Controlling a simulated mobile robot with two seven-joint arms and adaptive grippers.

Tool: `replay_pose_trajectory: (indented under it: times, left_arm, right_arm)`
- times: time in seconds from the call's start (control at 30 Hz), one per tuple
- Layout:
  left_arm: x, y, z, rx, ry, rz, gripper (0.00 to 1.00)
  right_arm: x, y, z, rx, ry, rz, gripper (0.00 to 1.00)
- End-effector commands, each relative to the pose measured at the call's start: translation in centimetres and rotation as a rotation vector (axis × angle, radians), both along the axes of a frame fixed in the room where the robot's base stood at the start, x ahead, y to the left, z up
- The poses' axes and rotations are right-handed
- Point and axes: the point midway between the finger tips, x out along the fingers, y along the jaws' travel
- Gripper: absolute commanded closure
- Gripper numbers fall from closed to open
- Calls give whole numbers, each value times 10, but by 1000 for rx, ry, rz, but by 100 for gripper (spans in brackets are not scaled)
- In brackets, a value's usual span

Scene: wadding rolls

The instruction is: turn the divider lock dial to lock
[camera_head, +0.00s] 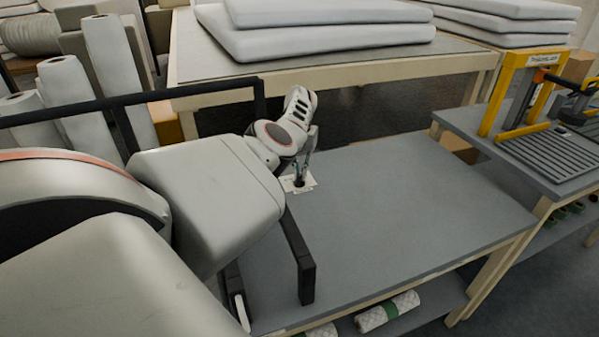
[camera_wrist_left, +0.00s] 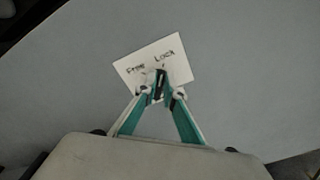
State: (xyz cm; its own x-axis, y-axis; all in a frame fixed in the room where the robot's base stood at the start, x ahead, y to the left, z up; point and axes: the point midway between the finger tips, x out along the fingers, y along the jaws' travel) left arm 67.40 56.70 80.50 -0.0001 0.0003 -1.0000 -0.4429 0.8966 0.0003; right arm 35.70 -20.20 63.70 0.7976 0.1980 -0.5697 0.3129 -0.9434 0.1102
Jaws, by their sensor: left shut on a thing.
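The divider lock dial (camera_wrist_left: 160,86) is a small dark knob on a white card (camera_wrist_left: 128,68) marked "Free" on the left and "Lock" on the right. My left gripper (camera_wrist_left: 161,92) is shut on the dial, with one fingertip on each side of it. In the head view the left gripper (camera_head: 302,178) points down at the white card (camera_head: 289,184) on the grey table. The fingers hide much of the dial, and I cannot tell which word it points to. My right gripper is not in view.
The grey table (camera_head: 400,215) is clear to the right of the card. A black rail frame (camera_head: 299,258) stands close beside my left arm. A yellow-framed device (camera_head: 498,95) stands on the right-hand bench. White rolls (camera_head: 388,311) lie on the shelf below.

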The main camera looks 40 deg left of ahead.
Motion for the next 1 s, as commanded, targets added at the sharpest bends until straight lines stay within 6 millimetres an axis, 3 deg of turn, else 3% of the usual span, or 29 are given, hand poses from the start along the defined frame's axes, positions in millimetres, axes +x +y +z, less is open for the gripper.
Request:
replay_pose_trajectory:
  times: [0.7, 0.8, 1.0]
  left_arm:
    - [0, -1, 0, 0, 1, -81, 100]
    - [0, -1, 0, 0, 1, -81, 74]
    - [0, -1, 0, 0, 0, -80, 74]
  right_arm:
    - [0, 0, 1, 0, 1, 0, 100]
    - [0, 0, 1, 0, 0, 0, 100]
    - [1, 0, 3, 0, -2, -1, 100]
